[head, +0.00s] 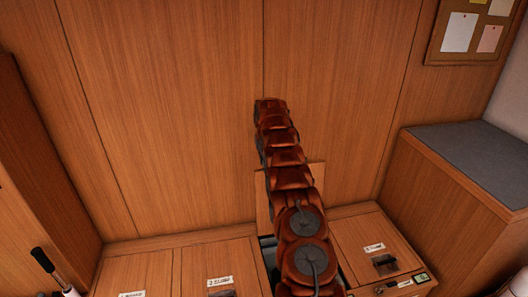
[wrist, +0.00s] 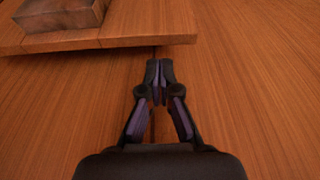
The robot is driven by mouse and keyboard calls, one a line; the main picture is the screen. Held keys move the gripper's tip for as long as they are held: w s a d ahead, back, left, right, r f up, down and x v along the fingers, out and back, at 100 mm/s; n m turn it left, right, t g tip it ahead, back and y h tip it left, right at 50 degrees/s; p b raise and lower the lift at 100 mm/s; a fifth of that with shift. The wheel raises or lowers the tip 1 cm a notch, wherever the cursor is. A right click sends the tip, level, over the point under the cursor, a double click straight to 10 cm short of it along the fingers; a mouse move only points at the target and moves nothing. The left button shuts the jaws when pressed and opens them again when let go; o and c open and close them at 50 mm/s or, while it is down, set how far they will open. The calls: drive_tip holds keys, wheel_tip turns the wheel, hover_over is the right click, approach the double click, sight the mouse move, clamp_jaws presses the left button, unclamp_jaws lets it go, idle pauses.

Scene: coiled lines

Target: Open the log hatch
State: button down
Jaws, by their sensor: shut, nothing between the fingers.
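A row of wooden hatches runs along the bench top in the head view. Between the second hatch and the right hatch, a wooden lid (head: 262,195) stands raised, mostly hidden behind my arm, with a dark opening (head: 267,248) below it. Its label is not visible, so I cannot tell whether it is the log hatch. In the wrist view, a wooden panel (wrist: 120,40) with a worn metal handle (wrist: 60,14) shows at top left. My gripper (wrist: 160,65) is shut and empty, just below the panel's edge, with wood behind it. The arm hides the gripper in the head view.
Closed hatches with small labels lie left (head: 215,262) and right (head: 370,245); the lettering is too small to read. A grey-topped cabinet (head: 470,155) stands at right. A tall wooden wall (head: 180,120) closes the back. A black-handled tool (head: 43,262) is at lower left.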

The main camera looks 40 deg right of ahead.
drive_tip(key=shift+p+x, duration=0.3)
drive_tip(key=shift+x, duration=1.55)
drive_tip(key=shift+s+b, duration=0.2)
drive_tip(key=shift+b, duration=0.35)
